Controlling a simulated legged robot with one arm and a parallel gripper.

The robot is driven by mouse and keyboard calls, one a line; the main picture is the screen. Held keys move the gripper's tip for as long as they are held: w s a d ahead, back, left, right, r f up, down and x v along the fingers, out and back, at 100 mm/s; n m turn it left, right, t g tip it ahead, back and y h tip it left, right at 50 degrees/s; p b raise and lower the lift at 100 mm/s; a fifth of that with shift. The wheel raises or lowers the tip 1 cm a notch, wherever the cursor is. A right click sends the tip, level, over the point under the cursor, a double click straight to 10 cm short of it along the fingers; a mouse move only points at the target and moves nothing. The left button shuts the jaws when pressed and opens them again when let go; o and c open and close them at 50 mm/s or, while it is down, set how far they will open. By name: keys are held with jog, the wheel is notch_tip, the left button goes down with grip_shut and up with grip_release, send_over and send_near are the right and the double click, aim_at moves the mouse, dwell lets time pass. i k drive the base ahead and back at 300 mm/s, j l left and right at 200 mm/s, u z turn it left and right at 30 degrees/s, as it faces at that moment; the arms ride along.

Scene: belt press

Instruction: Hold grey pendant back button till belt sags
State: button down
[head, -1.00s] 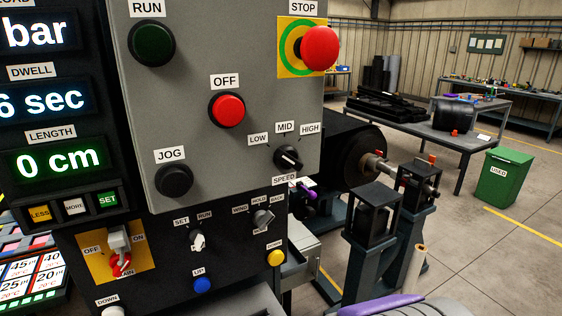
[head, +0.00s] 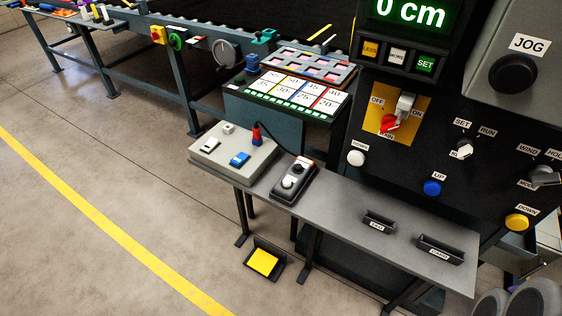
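A small dark grey hand pendant (head: 294,181) lies on the narrow grey shelf at the front of the press. It has two round buttons, one behind the other, and a red-orange mark at its far end. Nothing touches it. A wide black sheet, which looks like the belt (head: 255,22), lies flat along the bed at the top; I see no clear sag in the part in view.
The shelf (head: 345,212) also carries a light grey control box (head: 231,152) left of the pendant and two dark holders at right. A yellow foot pedal (head: 263,262) sits on the floor below. The control panel (head: 440,150) rises behind. Floor at left is clear.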

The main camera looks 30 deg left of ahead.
aim_at(297, 167)
jog(key=u, duration=1.35)
